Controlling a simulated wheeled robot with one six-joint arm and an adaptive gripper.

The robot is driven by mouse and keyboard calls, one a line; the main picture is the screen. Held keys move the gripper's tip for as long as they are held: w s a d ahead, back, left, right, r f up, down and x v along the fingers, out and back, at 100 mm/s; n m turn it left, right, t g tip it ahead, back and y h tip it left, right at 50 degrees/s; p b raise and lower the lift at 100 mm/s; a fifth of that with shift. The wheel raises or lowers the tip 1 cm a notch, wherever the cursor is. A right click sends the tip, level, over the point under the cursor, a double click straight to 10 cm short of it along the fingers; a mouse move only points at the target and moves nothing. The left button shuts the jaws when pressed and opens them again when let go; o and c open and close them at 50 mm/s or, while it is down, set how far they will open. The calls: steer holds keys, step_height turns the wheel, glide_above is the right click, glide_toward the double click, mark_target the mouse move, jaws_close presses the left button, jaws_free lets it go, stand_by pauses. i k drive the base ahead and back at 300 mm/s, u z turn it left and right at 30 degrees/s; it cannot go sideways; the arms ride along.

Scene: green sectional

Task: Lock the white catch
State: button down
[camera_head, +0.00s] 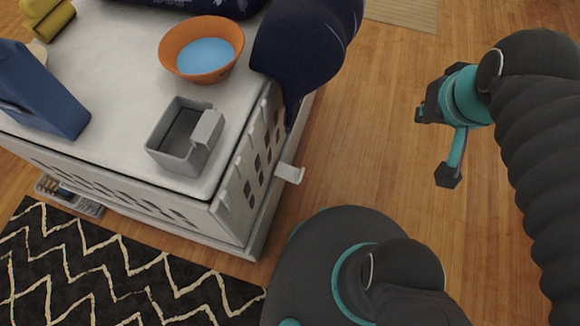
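A small white catch (290,173) sticks out from the right side of a pale crate-like unit (238,205) with slotted walls. It looks like a flat tab with a bent outer end, and its inner end is hard to make out. I cannot tell whether it is locked. My gripper (437,145), black and teal, hangs over the wooden floor to the right of the catch, well apart from it. Its fingers look spread, with nothing between them.
On the unit's top stand a grey open box (170,160), an orange bowl (172,52) with blue contents and a blue container (38,90). A dark blue object (305,40) overhangs the right edge. A patterned rug (110,275) lies in front. Floor (365,150) between gripper and unit is clear.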

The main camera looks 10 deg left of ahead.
mark_target(284, 172)
steer(key=z, duration=0.45)
steer(key=k, duration=1)
steer(key=u, duration=0.25)
